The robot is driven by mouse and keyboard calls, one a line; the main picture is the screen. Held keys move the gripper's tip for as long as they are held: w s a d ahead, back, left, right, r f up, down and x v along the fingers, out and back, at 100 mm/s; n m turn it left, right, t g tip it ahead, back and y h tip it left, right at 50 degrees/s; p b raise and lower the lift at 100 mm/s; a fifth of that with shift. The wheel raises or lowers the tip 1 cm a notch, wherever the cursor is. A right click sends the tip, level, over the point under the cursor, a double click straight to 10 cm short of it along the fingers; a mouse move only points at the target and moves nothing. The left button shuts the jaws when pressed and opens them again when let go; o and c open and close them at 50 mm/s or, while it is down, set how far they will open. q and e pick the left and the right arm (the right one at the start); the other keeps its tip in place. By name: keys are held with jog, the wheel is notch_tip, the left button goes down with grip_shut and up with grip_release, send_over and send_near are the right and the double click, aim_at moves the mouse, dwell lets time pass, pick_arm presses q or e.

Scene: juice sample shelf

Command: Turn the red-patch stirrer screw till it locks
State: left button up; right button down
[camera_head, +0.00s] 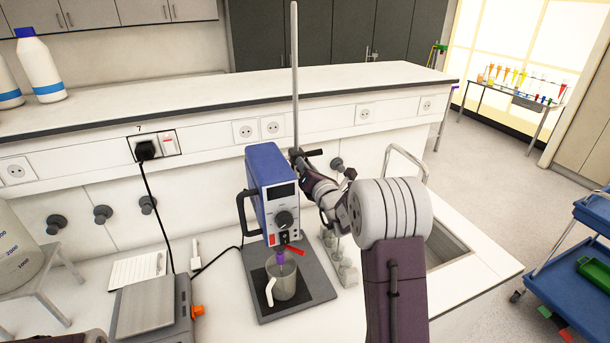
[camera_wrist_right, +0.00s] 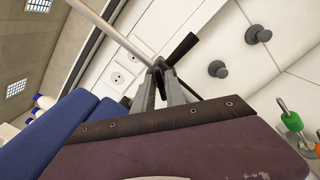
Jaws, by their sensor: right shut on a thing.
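The stirrer is a blue box (camera_head: 266,172) with a display and a black knob, mounted at a metal rod (camera_head: 294,70). A small red patch (camera_head: 271,240) shows low on its front. My right gripper (camera_head: 302,163) reaches behind the stirrer to the clamp at the rod. In the right wrist view my right gripper (camera_wrist_right: 160,70) is shut on the black screw (camera_wrist_right: 181,48), whose handle sticks out beyond the fingertips. The stirrer's blue side fills the lower left there. Whether the screw is tight cannot be seen. My left gripper is not in view.
Black wall knobs (camera_head: 103,214) line the panel behind. A power cord (camera_head: 155,205) hangs down.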

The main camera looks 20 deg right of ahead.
pick_arm(q)
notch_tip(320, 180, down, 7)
jog(key=b, duration=0.5)
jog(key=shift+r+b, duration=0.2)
jog(key=shift+b, duration=0.2)
pick_arm(e)
jog(key=shift+d+f+m, duration=0.1)
jog(key=shift+f+m, duration=0.05)
jog(key=shift+m, duration=2.45)
jog(key=shift+f+m, duration=0.1)
jog(key=shift+m, duration=2.8)
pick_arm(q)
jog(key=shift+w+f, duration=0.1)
pick_arm(e)
jog(key=c, duration=1.4)
grip_release()
jog(key=shift+c, duration=0.2)
